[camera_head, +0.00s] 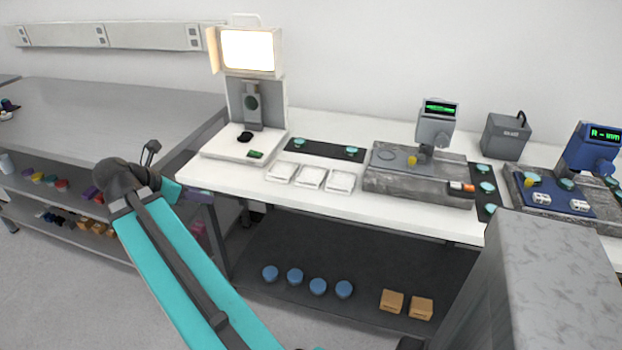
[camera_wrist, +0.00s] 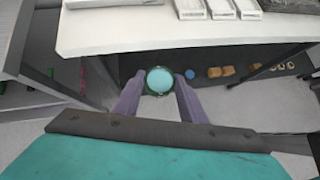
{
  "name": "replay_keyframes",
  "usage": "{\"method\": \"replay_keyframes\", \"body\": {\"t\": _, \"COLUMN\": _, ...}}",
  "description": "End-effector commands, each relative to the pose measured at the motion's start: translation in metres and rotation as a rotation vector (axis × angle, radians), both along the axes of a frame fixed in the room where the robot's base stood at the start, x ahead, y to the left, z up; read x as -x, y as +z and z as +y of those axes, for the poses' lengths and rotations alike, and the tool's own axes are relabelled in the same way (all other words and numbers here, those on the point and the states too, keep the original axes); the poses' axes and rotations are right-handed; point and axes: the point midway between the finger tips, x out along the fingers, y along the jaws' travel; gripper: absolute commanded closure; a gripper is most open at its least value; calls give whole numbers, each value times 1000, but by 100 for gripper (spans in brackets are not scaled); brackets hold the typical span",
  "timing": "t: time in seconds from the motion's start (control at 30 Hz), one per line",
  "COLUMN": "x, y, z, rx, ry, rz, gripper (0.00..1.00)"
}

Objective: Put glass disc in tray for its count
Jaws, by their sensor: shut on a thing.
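My gripper (camera_wrist: 158,88) is shut on a round, pale teal glass disc (camera_wrist: 159,79) with a dark rim, held between its two purple-grey fingers. In the wrist view the disc shows in front of the white table's front edge, with the lower shelf and floor behind it. In the head view the disc is hidden or too small to make out. Three small white trays stand in a row on the table: left (camera_head: 281,173), middle (camera_head: 310,178) and right (camera_head: 340,182). They also show at the top of the wrist view, apart from the gripper. Any tray markings are unreadable.
The white table (camera_head: 240,185) carries a lit-screen instrument (camera_head: 250,100) at left, a grey gauge on a stone block (camera_head: 415,178) and a blue gauge (camera_head: 590,150). Dark mats (camera_head: 325,150) hold more teal discs. Blue pots (camera_head: 295,276) and boxes (camera_head: 392,301) sit on the lower shelf.

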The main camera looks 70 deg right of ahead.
Motion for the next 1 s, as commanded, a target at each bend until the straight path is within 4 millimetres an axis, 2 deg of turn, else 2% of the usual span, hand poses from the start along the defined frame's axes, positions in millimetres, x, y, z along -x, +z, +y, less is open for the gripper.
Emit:
{"method": "replay_keyframes", "body": {"t": 0.03, "x": 12, "y": -1, "z": -11, "rx": 1, "ry": -33, "rz": -1, "gripper": 88}}
{"method": "replay_keyframes", "body": {"t": 0.2, "x": 51, "y": -1, "z": -41, "rx": 1, "ry": -139, "rz": -1, "gripper": 88}}
{"method": "replay_keyframes", "body": {"t": 0.5, "x": 126, "y": 1, "z": -85, "rx": 1, "ry": -324, "rz": -1, "gripper": 88}}
{"method": "replay_keyframes", "body": {"t": 0.8, "x": 204, "y": 3, "z": -116, "rx": 0, "ry": -508, "rz": -5, "gripper": 88}}
{"method": "replay_keyframes", "body": {"t": 1.0, "x": 249, "y": 4, "z": -128, "rx": -1, "ry": -614, "rz": -6, "gripper": 88}}
